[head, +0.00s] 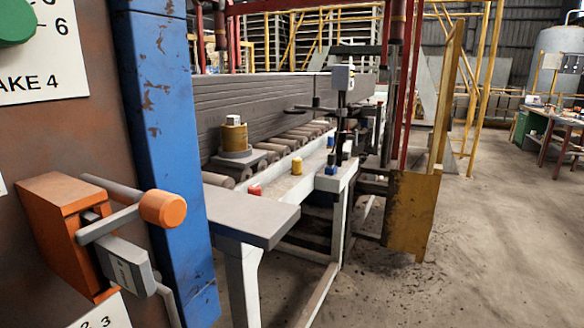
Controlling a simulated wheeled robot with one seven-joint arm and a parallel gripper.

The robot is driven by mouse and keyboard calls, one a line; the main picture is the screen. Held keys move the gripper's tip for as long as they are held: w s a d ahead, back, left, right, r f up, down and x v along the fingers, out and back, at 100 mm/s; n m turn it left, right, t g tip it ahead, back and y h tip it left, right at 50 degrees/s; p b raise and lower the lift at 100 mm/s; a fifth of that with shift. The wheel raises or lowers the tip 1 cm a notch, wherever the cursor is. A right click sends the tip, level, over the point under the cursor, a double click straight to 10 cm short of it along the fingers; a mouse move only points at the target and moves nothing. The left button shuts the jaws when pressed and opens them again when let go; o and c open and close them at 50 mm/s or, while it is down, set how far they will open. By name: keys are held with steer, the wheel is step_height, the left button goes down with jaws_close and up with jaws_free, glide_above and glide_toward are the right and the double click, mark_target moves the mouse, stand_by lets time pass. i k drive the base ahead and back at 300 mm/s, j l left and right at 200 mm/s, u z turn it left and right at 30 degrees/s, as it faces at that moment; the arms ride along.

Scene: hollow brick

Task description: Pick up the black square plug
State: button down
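I cannot make out a black square plug for certain in the head view. Several small items stand on the pale machine frame (286,185) at mid-distance. They are a red piece (255,190), a yellow piece (297,166) and a blue piece with a dark top (331,165). Another small blue piece (331,141) is farther back. Their exact shapes are too small to tell. My gripper is not in view.
Close on the left are a blue post (165,130) and a brown panel with an orange box (62,225) and grey levers. A flat grey ledge (250,216) juts out before the rollers (270,155). Open concrete floor (480,250) lies to the right.

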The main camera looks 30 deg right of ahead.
mark_target(331, 157)
steer(key=z, duration=0.65)
steer(key=i+l+u, duration=0.3)
steer(key=i+l, duration=0.15)
steer(key=i+l+u, duration=0.3)
steer(key=l, duration=0.3)
steer(key=i, duration=0.1)
